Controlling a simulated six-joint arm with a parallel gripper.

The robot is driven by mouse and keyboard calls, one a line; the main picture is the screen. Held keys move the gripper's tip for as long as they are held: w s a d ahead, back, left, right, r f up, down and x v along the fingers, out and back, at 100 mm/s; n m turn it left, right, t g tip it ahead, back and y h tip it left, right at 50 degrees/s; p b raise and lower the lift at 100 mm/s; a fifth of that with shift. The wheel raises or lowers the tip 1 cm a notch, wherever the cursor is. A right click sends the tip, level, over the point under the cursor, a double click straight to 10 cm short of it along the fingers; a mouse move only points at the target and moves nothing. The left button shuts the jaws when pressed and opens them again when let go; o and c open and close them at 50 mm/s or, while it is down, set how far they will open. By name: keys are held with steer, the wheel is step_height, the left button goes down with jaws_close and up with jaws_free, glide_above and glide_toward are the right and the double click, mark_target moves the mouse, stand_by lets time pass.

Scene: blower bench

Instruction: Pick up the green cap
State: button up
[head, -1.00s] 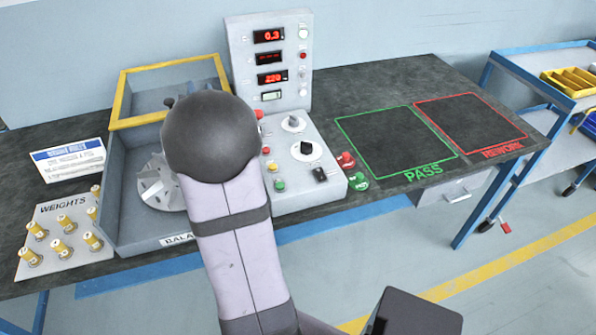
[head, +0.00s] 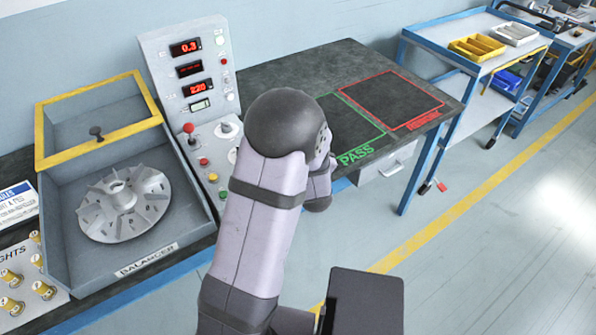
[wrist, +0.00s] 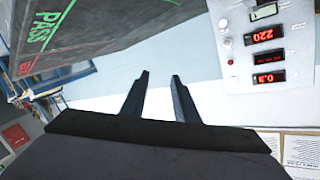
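The green cap is not visible now. In the head view my arm covers the bench area just right of the control console, where a red and a green cap showed earlier. My gripper (wrist: 160,77) shows in the wrist view with its two dark fingers apart and nothing between them. The fingers point toward the pale wall, beside the console and the bench. In the head view the gripper itself is hidden behind my arm.
The control console (head: 187,75) has red displays and knobs. The balancer box (head: 195,215) with a finned wheel (head: 125,205) stands at left. The green PASS outline (head: 355,155) and red REWORK outline (head: 392,100) enclose empty bench surface. A blue cart (head: 470,50) stands at right.

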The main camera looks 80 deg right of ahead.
steer(key=a+f+n+y, duration=0.1)
steer(key=a+f+n, duration=0.1)
steer(key=f, duration=0.1)
steer(key=a+f+n+t+y, duration=0.1)
steer(key=a+f+n, duration=0.1)
steer(key=f+n, duration=0.1)
steer(key=s+a+f+n+y, duration=0.1)
steer(key=a+f+n, duration=0.1)
steer(key=f, duration=0.3)
steer(key=shift+f+n+y+p, duration=0.1)
steer(key=shift+n+y+p, duration=0.2)
steer(key=shift+n+p, duration=0.1)
steer(key=shift+p+x, duration=0.45)
steer(key=shift+x, duration=2)
steer(key=shift+t, duration=0.3)
jaws_close()
